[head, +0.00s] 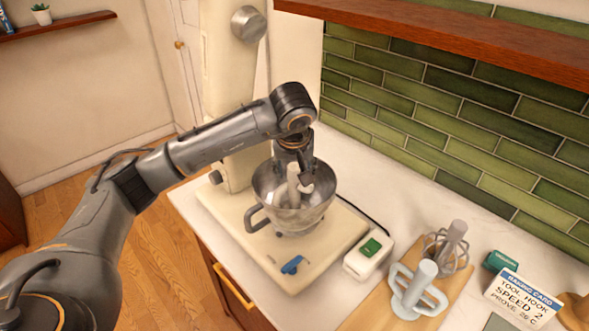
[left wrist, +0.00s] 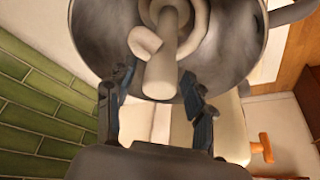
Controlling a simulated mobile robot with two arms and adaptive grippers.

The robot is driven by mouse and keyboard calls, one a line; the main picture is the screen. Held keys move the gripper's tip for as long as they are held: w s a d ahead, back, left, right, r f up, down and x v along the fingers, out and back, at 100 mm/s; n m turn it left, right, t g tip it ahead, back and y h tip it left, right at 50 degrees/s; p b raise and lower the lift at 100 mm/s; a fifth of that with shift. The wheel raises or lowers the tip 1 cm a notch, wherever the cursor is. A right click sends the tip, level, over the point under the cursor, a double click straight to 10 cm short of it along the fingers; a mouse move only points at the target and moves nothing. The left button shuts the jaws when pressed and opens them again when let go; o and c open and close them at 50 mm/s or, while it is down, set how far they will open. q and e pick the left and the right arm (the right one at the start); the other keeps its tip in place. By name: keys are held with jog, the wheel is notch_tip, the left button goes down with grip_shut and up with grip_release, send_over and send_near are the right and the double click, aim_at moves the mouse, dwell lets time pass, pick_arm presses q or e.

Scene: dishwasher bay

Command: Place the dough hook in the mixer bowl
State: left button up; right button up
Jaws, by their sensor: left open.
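The steel mixer bowl (head: 322,203) sits on the base of the cream mixer (head: 232,95), with its handle toward the front left. The pale dough hook (head: 293,184) is inside the bowl, its shaft pointing up. It also shows in the left wrist view (left wrist: 160,78), with its curled end deeper in the bowl (left wrist: 232,45). My left gripper (head: 302,168) is over the bowl, pointing down into it. Its two fingers (left wrist: 157,84) are spread on either side of the shaft, with a gap showing. Where the hook touches the bowl is hard to see. My right gripper is out of view.
A whisk (head: 448,243) and a pale flat beater (head: 418,292) are on a wooden board (head: 372,317) at the right. A white box with a green button (head: 370,247), a small green box (head: 499,261) and a printed card (head: 524,297) are nearby. A blue lever (head: 291,265) is on the mixer base.

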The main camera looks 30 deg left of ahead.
pick_arm(q)
jog(key=shift+r, duration=0.45)
jog(key=b+v, duration=0.1)
jog(key=v, duration=1)
jog(key=shift+r+b, duration=0.25)
jog(key=shift+b, duration=0.1)
jog(key=shift+s+f, duration=0.1)
jog(key=shift+s, duration=0.1)
